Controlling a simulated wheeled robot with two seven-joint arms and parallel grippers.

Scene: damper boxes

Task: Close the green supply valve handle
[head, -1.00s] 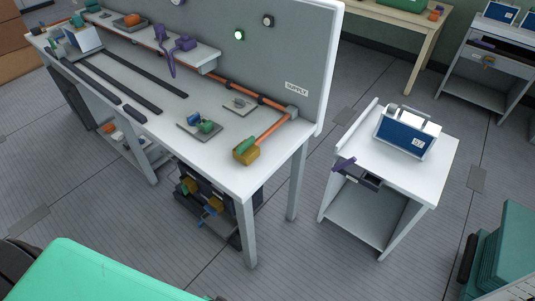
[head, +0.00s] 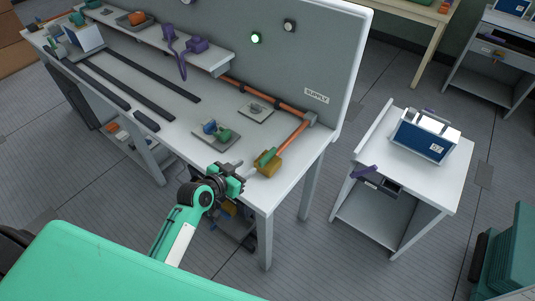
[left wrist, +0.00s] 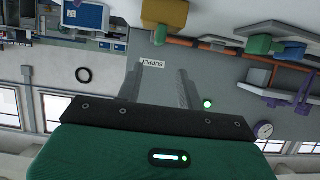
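The green supply valve handle (head: 265,156) sits on a brass valve body (head: 270,169) at the right end of the workbench, where the orange pipe (head: 290,134) ends. In the upside-down left wrist view, the green handle (left wrist: 160,36) shows below the brass valve body (left wrist: 165,12), beyond the fingers. My left gripper (head: 243,168) is at the bench's front edge, just left of the valve and apart from the handle. In the left wrist view its two fingers (left wrist: 161,88) stand apart with nothing between them. My right gripper is not in view.
A plate with blue and green fittings (head: 216,135) lies left of the valve, with a small grey plate (head: 256,111) behind. A SUPPLY label (head: 316,95) and a lit green lamp (head: 256,38) are on the back panel. A side table (head: 400,182) with a blue case (head: 424,140) stands right.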

